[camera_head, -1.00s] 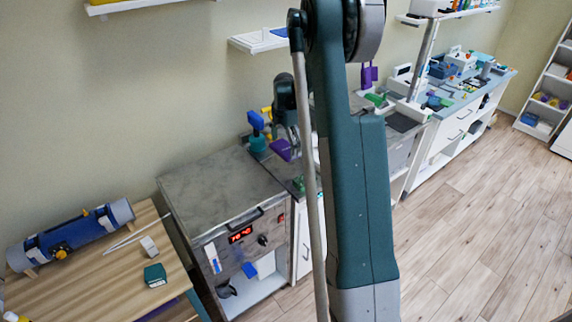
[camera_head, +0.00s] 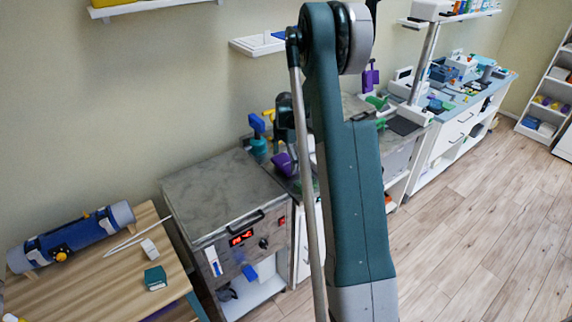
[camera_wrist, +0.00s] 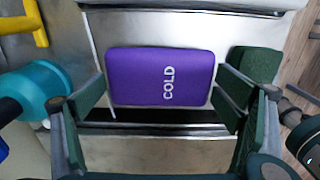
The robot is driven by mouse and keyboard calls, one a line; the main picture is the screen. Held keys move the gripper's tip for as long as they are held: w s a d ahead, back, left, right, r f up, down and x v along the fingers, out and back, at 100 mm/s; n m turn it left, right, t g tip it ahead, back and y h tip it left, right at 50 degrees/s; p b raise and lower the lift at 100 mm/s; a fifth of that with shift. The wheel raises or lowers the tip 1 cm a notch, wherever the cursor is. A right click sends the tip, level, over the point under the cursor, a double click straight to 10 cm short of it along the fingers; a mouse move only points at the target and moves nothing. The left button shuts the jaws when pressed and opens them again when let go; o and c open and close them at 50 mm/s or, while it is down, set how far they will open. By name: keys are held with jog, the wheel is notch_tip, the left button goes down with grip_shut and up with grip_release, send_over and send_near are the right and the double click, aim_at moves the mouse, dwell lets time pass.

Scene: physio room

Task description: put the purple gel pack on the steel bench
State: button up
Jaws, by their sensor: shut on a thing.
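The purple gel pack (camera_wrist: 160,77), marked COLD, sits between the green-padded fingers of my gripper (camera_wrist: 162,92) in the wrist view. My gripper is shut on it at its left and right edges. Below it is a grey metal surface (camera_wrist: 180,30), which looks like the steel bench. I cannot tell whether the pack touches it. In the head view the pack (camera_head: 282,165) shows as a small purple shape over the grey worktop, left of my arm. My arm hides most of my gripper there.
A teal round object (camera_wrist: 42,88) and a yellow bar (camera_wrist: 28,22) stand left of my gripper. A dark green block (camera_wrist: 256,63) is close by the right finger. A grey-topped cabinet with a red display (camera_head: 225,185) stands left of the pack and its top is clear.

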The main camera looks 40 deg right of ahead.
aim_at(286, 162)
jog(key=shift+f, duration=0.85)
jog(key=shift+f, duration=0.2)
jog(key=o, duration=0.9)
jog(key=shift+c, duration=0.2)
jog(key=shift+r, duration=0.2)
notch_tip(286, 162, up, 12)
